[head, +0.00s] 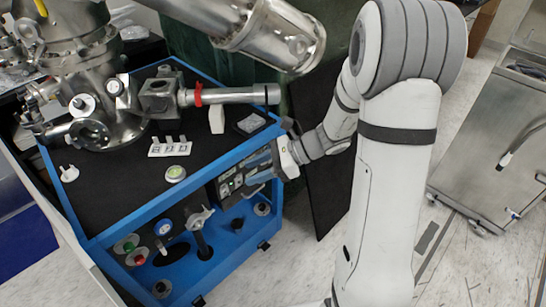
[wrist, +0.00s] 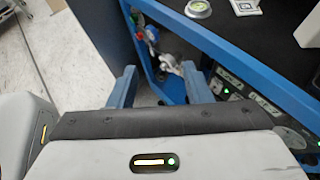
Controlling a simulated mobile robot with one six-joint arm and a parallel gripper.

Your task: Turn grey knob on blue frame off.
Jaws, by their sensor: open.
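The grey knob (head: 199,220) is a metal handle with arms on a post at the front of the blue frame (head: 150,212). In the wrist view the knob (wrist: 170,64) shows beyond and between my fingers. My gripper (wrist: 160,84) is open, with its two blue fingers apart and nothing between them. In the head view my gripper (head: 254,170) is at the right of the frame, in front of the control panel and apart from the knob. The fingertips are hard to make out there against the panel and frame.
A control panel (head: 230,184) with green lights sits right of the knob. A red button (head: 140,257) and a green knob (head: 128,246) are at the left. Metal vacuum parts (head: 235,95) stand on the black top. A metal cart (head: 500,140) is at the far right.

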